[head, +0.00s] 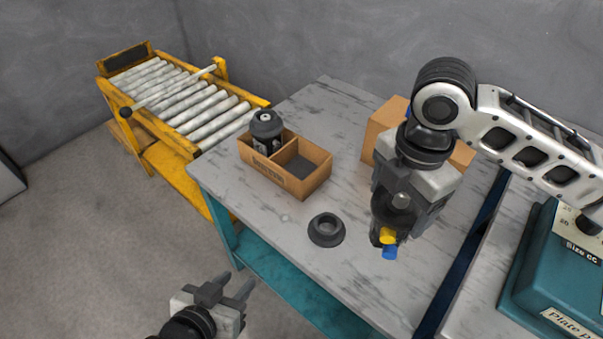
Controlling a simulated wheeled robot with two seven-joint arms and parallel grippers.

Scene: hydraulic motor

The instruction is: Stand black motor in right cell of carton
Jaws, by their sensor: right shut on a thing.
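The open carton (312,183) stands on the table and has two cells with a divider between them. A dark motor (266,128) stands upright in its left cell. The right cell (301,167) looks empty, with a dark floor. My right gripper (402,203) is shut on a black motor (380,232) with yellow and blue port caps, held to the right of the carton and apart from it. The gripper hides much of this motor. My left gripper (234,289) is open and empty, low in the view in front of the table.
A black ring-shaped holder (326,230) sits on the table between carton and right gripper. A cardboard box (382,127) stands behind my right gripper. A teal machine (555,275) is at right, a yellow roller conveyor (185,100) at back left. The table behind the carton is clear.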

